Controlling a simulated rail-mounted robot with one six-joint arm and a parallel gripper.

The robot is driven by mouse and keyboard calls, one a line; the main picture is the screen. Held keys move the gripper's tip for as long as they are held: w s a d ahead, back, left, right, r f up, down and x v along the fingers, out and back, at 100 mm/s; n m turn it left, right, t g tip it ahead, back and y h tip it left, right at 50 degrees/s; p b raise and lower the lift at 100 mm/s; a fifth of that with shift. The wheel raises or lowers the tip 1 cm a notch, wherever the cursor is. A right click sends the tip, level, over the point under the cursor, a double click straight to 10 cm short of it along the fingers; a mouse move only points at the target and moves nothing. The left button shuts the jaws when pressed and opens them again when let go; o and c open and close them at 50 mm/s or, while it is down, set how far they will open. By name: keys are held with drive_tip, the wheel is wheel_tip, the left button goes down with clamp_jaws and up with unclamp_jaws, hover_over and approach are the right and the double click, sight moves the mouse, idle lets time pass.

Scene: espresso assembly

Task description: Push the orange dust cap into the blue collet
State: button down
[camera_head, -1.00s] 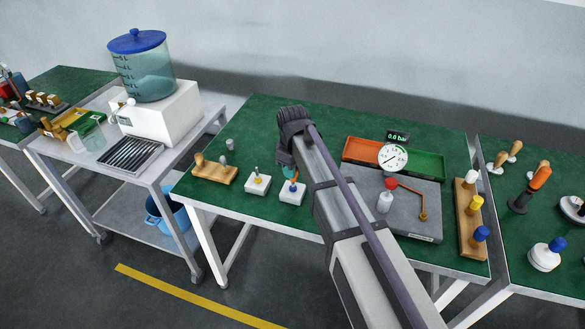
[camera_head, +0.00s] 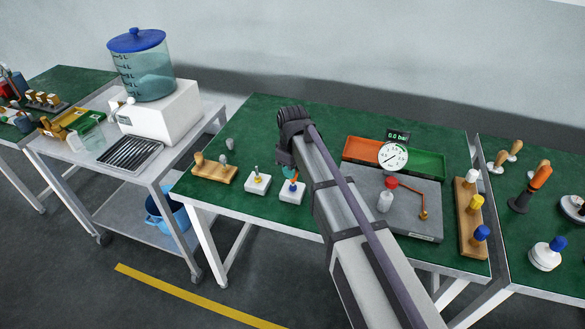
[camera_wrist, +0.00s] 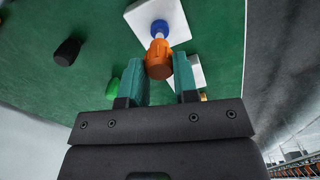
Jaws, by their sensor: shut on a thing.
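My gripper (camera_wrist: 158,78) is shut on the orange dust cap (camera_wrist: 158,62), with one teal finger on each side of it. In the wrist view the cap's far end lines up with the blue collet (camera_wrist: 159,27) on a white block (camera_wrist: 177,30). The cap and collet look touching or nearly so; I cannot tell how far the cap is in. In the head view my gripper (camera_head: 289,168) is above the white block (camera_head: 291,195). There the cap and collet are small and partly hidden by the fingers.
A wooden holder (camera_head: 214,172) is farther left. Right of my arm are an orange tray (camera_head: 362,148), a round gauge (camera_head: 393,157) with a digital display (camera_head: 397,135), and a wooden rack (camera_head: 470,230) of capped parts.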

drive_tip(key=c, duration=0.8)
unclamp_jaws()
drive_tip(key=shift+r, duration=0.15)
wheel_tip(320, 180, up, 6)
drive_tip(key=p, duration=0.6)
wheel_tip(320, 180, up, 10)
drive_tip(key=p, duration=1)
drive_tip(key=shift+r+p, duration=0.25)
drive_tip(key=shift+p, duration=0.15)
